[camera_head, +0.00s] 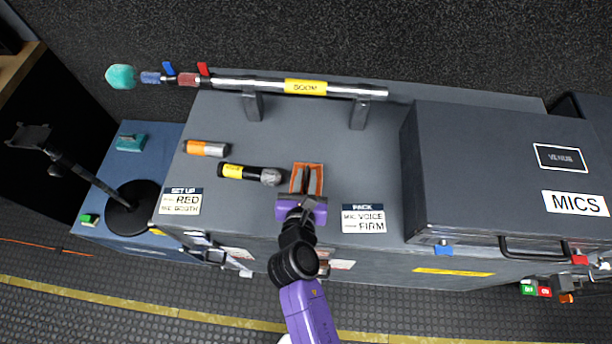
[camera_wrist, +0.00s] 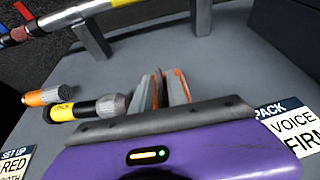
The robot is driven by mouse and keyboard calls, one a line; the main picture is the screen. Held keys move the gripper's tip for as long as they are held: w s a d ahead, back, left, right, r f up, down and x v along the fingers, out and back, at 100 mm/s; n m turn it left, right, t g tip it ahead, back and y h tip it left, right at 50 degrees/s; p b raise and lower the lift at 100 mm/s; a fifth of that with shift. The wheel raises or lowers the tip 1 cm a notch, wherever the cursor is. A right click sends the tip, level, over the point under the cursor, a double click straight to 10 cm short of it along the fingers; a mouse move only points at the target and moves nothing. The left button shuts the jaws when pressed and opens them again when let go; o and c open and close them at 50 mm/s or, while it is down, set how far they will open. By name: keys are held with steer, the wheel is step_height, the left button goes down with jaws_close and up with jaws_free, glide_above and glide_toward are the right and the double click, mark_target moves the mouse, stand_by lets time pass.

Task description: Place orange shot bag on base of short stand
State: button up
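The orange shot bag (camera_head: 319,180) is on the grey case top, right of the microphones. My gripper (camera_head: 306,180) is right over it, with its two grey fingers at the bag and orange showing on both sides. In the wrist view, strips of the orange bag (camera_wrist: 182,84) show beside the fingers (camera_wrist: 162,92). Whether the fingers press on the bag cannot be told. The short stand has a round black base (camera_head: 120,218) on the lower blue case at the left. Its pole rises toward the upper left of the picture. The top of the base looks bare.
An orange handheld mic (camera_head: 206,148) and a yellow-banded mic (camera_head: 245,173) lie left of my gripper. A boom pole (camera_head: 340,90) rests on two supports behind. A large MICS case (camera_head: 480,170) stands at the right. Teal (camera_head: 131,143) and green (camera_head: 89,219) items sit on the blue case (camera_head: 160,160).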

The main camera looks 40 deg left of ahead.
steer(key=shift+o, duration=0.4)
steer(key=shift+r, duration=0.25)
steer(key=v, duration=1.2)
steer(key=s+d+f+m+h, duration=0.1)
steer(key=s+d+m, duration=0.1)
steer(key=d+m, duration=0.75)
steer(key=s+d+m, duration=0.2)
steer(key=d+m, duration=0.5)
steer(key=d, duration=0.6)
steer(key=s+d+r+m+h, duration=0.1)
steer(key=s+d+r+m, duration=0.1)
steer(key=m, duration=0.4)
steer(key=s+d+r+m+t+h, duration=0.1)
steer(key=s+d+r+m, duration=0.2)
steer(key=d+m, duration=0.3)
steer(key=shift+s+d+r, duration=0.25)
steer(key=shift+s+r, duration=0.05)
steer(key=shift+s, duration=0.35)
steer(key=shift+o, duration=0.4)
steer(key=s+d+r+m+t+h, duration=0.2)
steer(key=s+d+r+m+h, duration=0.2)
steer(key=r+m, duration=0.5)
steer(key=s+d+m, duration=0.1)
steer(key=m, duration=0.3)
steer(key=shift+d+m, duration=0.35)
steer(key=shift+s+d, duration=0.1)
steer(key=shift+s, duration=0.05)
